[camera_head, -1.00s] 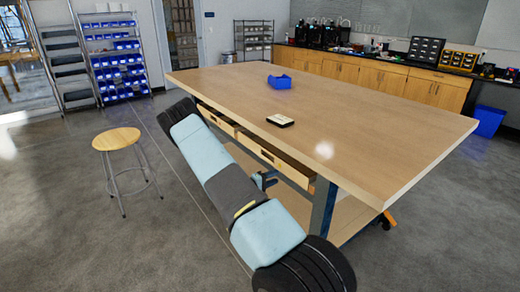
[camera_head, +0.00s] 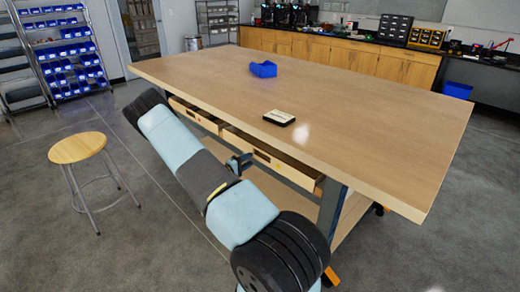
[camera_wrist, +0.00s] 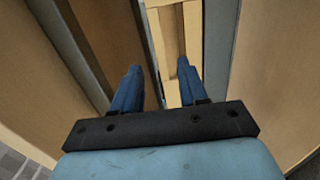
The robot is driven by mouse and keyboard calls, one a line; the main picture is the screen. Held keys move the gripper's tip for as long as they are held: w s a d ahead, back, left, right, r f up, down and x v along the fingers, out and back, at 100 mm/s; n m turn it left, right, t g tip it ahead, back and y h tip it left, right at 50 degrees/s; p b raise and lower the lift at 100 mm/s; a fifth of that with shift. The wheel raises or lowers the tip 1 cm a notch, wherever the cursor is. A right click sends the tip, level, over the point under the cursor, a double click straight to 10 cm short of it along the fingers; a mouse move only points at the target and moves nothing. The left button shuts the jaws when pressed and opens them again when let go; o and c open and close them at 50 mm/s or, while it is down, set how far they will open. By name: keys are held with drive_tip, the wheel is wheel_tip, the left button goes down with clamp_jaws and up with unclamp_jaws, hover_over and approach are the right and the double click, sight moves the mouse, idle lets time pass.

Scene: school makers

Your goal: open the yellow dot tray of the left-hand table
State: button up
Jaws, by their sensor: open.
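The large wooden table (camera_head: 310,97) has two pale wooden trays under its top on the long side facing me. The nearer tray (camera_head: 288,171) and the farther tray (camera_head: 185,107) each have a dark handle slot. My gripper (camera_head: 241,163) is beside the left end of the nearer tray's front, partly hidden by my arm. In the wrist view its two blue fingers (camera_wrist: 158,70) are apart and empty, with pale wood beyond them. I cannot tell whether they touch a tray.
A blue bin (camera_head: 263,69) and a small dark-edged box (camera_head: 279,117) sit on the tabletop. A round stool (camera_head: 77,147) stands to the left. A rack of blue bins (camera_head: 70,50) is at the back left. Open floor lies left of the table and in front.

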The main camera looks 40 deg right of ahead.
drive_tip(key=d, duration=0.4)
drive_tip(key=w+d, duration=0.1)
drive_tip(key=d, duration=0.7)
drive_tip(key=shift+w+d, duration=0.15)
drive_tip(key=shift+w, duration=0.1)
clamp_jaws()
